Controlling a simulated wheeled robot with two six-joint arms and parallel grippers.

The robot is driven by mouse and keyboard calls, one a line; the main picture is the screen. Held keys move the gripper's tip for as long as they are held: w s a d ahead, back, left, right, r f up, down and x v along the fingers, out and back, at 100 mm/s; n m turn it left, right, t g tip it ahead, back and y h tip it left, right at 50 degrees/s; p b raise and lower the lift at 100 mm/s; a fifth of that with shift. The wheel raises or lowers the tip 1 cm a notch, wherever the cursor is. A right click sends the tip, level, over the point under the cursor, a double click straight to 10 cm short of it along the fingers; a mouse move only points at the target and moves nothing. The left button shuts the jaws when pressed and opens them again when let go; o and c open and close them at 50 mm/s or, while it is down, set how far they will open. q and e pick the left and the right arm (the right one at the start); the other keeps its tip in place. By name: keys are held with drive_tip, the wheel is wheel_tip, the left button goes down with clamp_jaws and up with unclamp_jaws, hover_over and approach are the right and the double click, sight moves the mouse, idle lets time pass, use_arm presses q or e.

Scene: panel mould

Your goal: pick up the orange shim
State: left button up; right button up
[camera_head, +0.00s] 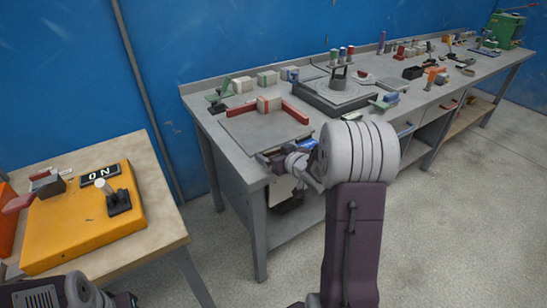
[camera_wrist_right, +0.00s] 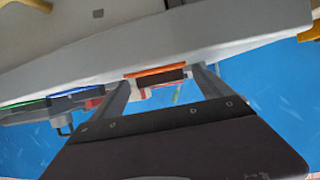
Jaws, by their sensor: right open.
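A thin flat orange strip, which looks like the orange shim (camera_wrist_right: 155,70), shows in the right wrist view against the grey bench edge. My right gripper (camera_wrist_right: 165,82) is open there, its two dark fingers on either side of a dark block just below the strip. I cannot tell whether the fingers touch anything. In the head view my right gripper (camera_head: 268,158) is at the near left corner of the grey bench (camera_head: 238,150), partly hidden by my own arm. I cannot make out the shim there. Part of my left arm shows at the bottom left, without its fingers.
Red bars (camera_head: 295,112) and pale blocks stand on a plate near the bench's left end. A dark square fixture (camera_head: 318,98) and several small tools lie further right. A wooden table (camera_head: 148,150) with a yellow panel (camera_head: 75,225) stands at the left. Floor lies clear between them.

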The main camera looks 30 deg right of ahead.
drive_tip(key=shift+r, duration=0.1)
drive_tip(key=c, duration=1.4)
drive_tip(key=shift+c, duration=0.2)
drive_tip(key=shift+r, duration=0.1)
